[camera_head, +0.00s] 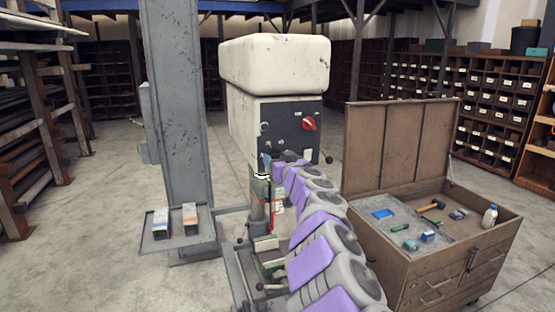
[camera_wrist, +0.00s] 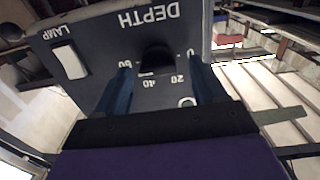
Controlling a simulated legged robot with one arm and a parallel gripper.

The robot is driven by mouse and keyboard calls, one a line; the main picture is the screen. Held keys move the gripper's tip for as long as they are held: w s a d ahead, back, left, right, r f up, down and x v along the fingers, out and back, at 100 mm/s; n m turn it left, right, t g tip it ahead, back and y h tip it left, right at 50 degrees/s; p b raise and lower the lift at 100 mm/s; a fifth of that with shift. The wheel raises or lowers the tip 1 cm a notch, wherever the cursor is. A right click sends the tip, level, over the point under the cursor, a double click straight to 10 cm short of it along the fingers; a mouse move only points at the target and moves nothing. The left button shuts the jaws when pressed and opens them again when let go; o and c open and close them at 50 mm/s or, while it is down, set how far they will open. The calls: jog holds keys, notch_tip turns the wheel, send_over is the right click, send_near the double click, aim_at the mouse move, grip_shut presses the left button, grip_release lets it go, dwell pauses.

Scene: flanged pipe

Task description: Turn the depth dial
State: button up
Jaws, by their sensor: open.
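The depth dial (camera_wrist: 157,60) is a small dark knob on a dark grey panel (camera_wrist: 100,85) in the wrist view. The word DEPTH and the numbers around it, including 0, 20, 40 and 60, appear upside down. My gripper (camera_wrist: 161,70) is open, with one blue finger on each side of the dial. I cannot tell whether either finger touches it. In the head view my gripper (camera_head: 267,161) is small, at the top of a green machine (camera_head: 259,200). I cannot make out the dial there.
A white LAMP switch (camera_wrist: 70,60) sits left of the dial. In the head view, a grey column (camera_head: 178,110) stands left and a white-topped machine (camera_head: 273,62) with a red knob (camera_head: 308,124) behind. An open tool chest (camera_head: 430,285) is on the right.

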jog(key=shift+w+d, duration=0.3)
jog(key=shift+d, duration=0.1)
jog(key=shift+a, duration=0.5)
jog(key=shift+c, duration=0.2)
jog(key=shift+a, duration=0.2)
jog(key=shift+c, duration=1.4)
jog(key=shift+d, duration=0.4)
jog(key=c, duration=0.5)
jog(key=shift+a, duration=0.15)
jog(key=shift+c, duration=1.2)
